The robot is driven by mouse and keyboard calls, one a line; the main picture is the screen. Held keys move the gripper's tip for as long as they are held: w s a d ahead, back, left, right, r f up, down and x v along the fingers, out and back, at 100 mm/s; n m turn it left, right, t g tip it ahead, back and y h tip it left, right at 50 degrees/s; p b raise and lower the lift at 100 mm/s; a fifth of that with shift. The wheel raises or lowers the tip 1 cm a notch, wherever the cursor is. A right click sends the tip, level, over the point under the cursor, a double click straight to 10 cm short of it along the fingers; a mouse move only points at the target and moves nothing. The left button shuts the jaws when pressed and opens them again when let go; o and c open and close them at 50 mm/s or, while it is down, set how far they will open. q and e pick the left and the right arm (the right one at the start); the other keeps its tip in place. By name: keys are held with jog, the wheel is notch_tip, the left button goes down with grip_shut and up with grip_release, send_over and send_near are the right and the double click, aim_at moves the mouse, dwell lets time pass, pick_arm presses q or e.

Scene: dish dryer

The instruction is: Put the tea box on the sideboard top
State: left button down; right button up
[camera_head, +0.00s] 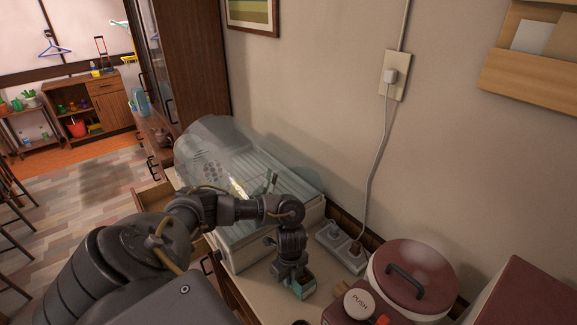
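A small teal box with a reddish top (304,288), which looks like the tea box, is at the fingertips of my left gripper (293,279). The gripper points down over the pale top (262,282) of the sideboard, in front of the dish dryer. The box is low over this top or standing on it; I cannot tell which. The fingers partly cover the box, and whether they are shut on it is not clear. My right gripper is not in view.
The dish dryer (286,170) with its clear lid raised stands behind my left arm. A power strip (342,246) with plugs lies right of the box. A red-lidded pot (411,276) and a "PUSH" container (359,302) stand at the lower right. An open drawer (155,195) juts out left.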

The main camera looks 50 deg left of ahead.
pick_arm(q)
jog(key=shift+f, duration=0.15)
jog(key=c, duration=1.6)
grip_release()
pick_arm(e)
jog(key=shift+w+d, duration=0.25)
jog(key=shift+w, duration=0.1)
